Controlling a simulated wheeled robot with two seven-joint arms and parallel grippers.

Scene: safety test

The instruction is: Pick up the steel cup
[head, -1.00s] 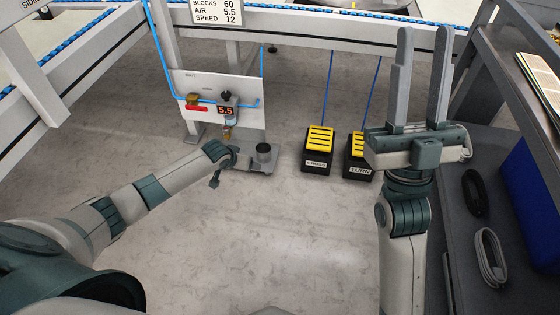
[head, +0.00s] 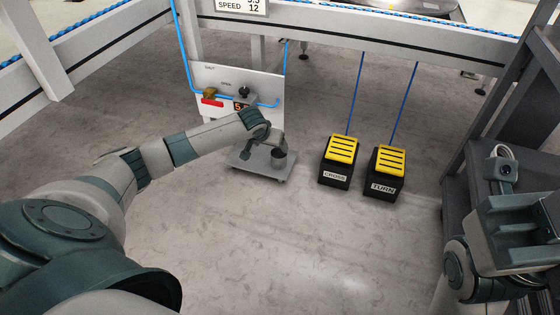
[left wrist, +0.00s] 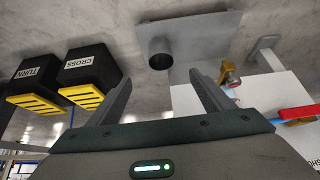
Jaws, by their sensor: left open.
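The steel cup (head: 278,154) is a small dark grey cylinder standing on a flat grey plate (head: 258,167) below the white panel. In the left wrist view the cup (left wrist: 160,53) lies just beyond and between the two finger tips, apart from them. My left gripper (head: 262,148) is right at the cup in the head view and partly hides it; in the left wrist view its fingers (left wrist: 160,85) are spread with nothing between them. My right gripper (head: 520,235) is at the right edge, partly cut off, and its fingers are unclear.
A white panel (head: 265,84) with valves, a red label and a blue hose stands behind the plate. Black-and-yellow boxes marked CROSS (head: 338,160) and TURN (head: 385,172) stand to the right, with blue cords rising from them. The floor in front (head: 300,240) is clear.

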